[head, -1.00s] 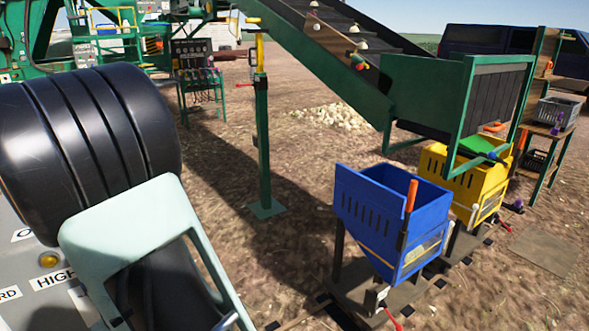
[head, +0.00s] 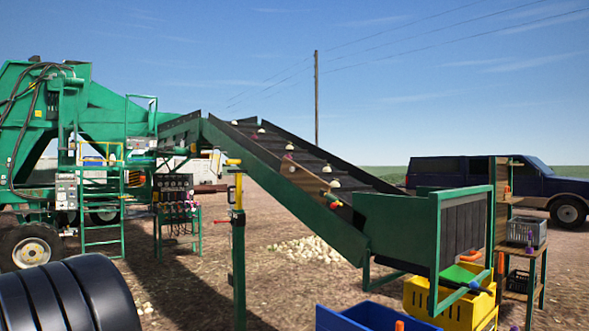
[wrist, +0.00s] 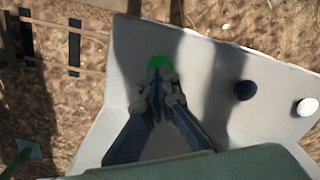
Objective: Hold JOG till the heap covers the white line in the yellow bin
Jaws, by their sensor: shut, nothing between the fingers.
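My gripper (wrist: 160,78) is shut and empty in the wrist view. Its fingertips overlap the lower edge of a round green button (wrist: 160,63) on a pale grey panel (wrist: 210,65). I cannot tell whether they press it, and no label on it can be read. The yellow bin (head: 420,298) stands under the elevator's discharge end at the lower right of the head view, partly cut off. Its inside, the white line and any heap are hidden. Several onions (head: 335,183) sit spaced out on the dark inclined belt (head: 310,157).
A dark button (wrist: 244,90) and a white button (wrist: 307,107) sit right of the green one. The blue bin (head: 345,318) is at the bottom edge, in front of the yellow bin. A green post (head: 239,265) stands left of the elevator. Onions lie piled on the ground (head: 305,250).

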